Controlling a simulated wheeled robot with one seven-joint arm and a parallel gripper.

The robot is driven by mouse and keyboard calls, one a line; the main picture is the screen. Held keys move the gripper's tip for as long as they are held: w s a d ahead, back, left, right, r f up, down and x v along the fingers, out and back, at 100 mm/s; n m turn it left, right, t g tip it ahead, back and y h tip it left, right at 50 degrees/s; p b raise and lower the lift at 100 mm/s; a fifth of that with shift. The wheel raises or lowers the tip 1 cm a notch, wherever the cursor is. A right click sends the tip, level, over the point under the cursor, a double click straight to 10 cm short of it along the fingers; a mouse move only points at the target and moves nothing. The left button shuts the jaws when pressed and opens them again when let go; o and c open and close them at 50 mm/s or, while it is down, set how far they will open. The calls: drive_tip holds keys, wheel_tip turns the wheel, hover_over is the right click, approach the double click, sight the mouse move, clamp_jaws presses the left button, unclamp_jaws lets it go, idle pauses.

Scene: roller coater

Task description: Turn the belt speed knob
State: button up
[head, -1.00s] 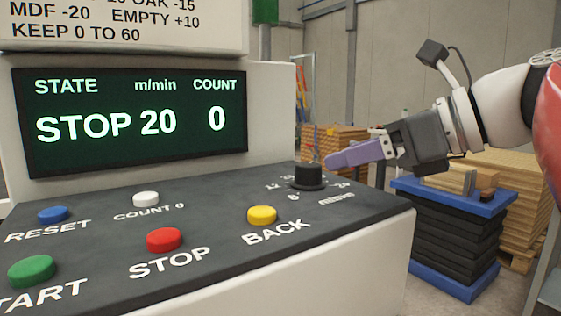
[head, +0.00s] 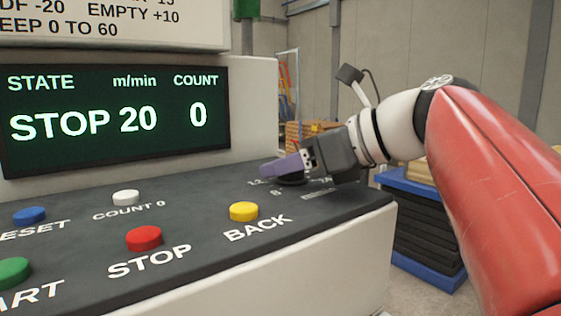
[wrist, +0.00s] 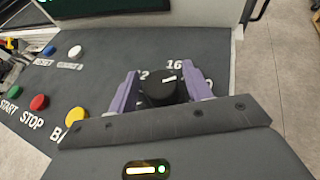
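The belt speed knob (wrist: 162,92) is black with a white pointer mark and sits on the panel inside a ring of printed numbers, 12 and 16 among them. My gripper (wrist: 160,72) has its two purple fingers apart, one on each side of the knob. A narrow gap seems to show beside the knob; firm contact cannot be told. In the head view my gripper (head: 268,168) is low over the panel and hides most of the knob, leaving its dark base (head: 292,182) visible. The display (head: 115,118) reads STOP, 20 m/min, count 0.
The yellow BACK button (head: 243,211) is nearest the knob. The red STOP (head: 144,238), green START (head: 10,272), white COUNT 0 (head: 126,197) and blue RESET (head: 29,215) buttons lie to the left. The upright display housing stands behind the panel.

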drive_tip(key=c, duration=0.7)
drive_tip(key=shift+c, duration=0.2)
drive_tip(key=shift+n+g, duration=0.3)
drive_tip(key=n+g+y, duration=0.2)
drive_tip(key=n+g, duration=0.1)
drive_tip(key=g, duration=0.1)
drive_tip(key=shift+w+n, duration=0.1)
drive_tip(key=shift+n, duration=0.2)
drive_tip(key=n+g, duration=0.3)
drive_tip(key=g, duration=0.1)
drive_tip(key=shift+d, duration=0.1)
drive_tip(key=shift+n+g+h, duration=0.4)
drive_tip(key=shift+n+g, duration=1.8)
drive_tip(key=shift+g, duration=0.1)
drive_tip(key=shift+n+g+h, duration=0.6)
drive_tip(key=shift+n+g, duration=0.5)
drive_tip(key=shift+n+h, duration=0.3)
drive_tip(key=o, duration=1)
drive_tip(key=shift+g, duration=0.3)
